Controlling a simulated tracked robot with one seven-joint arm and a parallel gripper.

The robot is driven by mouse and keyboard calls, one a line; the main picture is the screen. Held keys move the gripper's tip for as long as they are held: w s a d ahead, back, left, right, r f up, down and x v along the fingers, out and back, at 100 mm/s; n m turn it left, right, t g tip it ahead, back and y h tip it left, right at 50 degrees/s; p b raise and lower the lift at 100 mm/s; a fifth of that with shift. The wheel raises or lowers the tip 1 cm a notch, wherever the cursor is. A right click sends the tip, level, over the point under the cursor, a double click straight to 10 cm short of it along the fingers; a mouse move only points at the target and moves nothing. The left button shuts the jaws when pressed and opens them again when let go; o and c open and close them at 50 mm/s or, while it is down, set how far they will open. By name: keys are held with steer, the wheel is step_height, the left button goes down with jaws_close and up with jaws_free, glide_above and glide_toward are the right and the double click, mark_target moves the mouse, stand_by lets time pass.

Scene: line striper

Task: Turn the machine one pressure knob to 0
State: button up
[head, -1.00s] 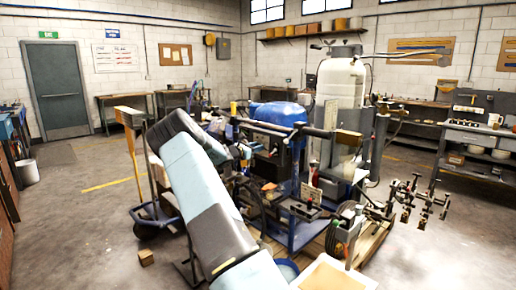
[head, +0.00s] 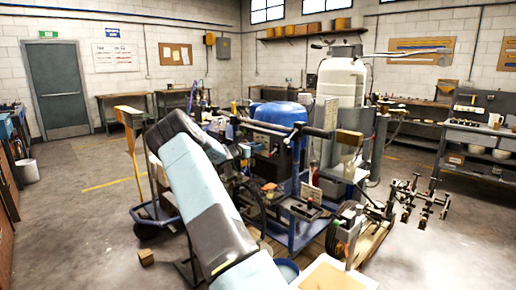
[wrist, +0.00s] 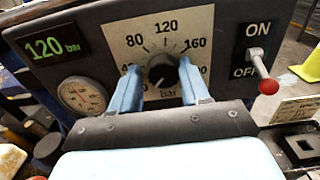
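The black pressure knob (wrist: 163,71) sits on a pale scale plate (wrist: 188,28) in the wrist view, with 80, 120 and 160 readable and the lower numbers partly covered by my fingers. My gripper (wrist: 160,68) has one light-blue finger on each side of the knob. It looks open, with small gaps between fingers and knob. The green digital display (wrist: 52,45) reads 120 bar. In the head view my arm covers part of the machine (head: 280,113), and the knob cannot be picked out.
A round gauge (wrist: 82,94) is left of the knob. An ON/OFF lever with a red tip (wrist: 268,86) stands out to the right, close to my right finger. In the head view a wooden-topped post (head: 130,118) stands left of my arm, and open floor (head: 85,215) lies beyond.

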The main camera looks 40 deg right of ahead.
steer(key=o, duration=0.3)
steer(key=shift+s, duration=0.1)
steer(key=s+a, duration=0.1)
steer(key=a, duration=1.2)
steer(key=shift+a, duration=0.35)
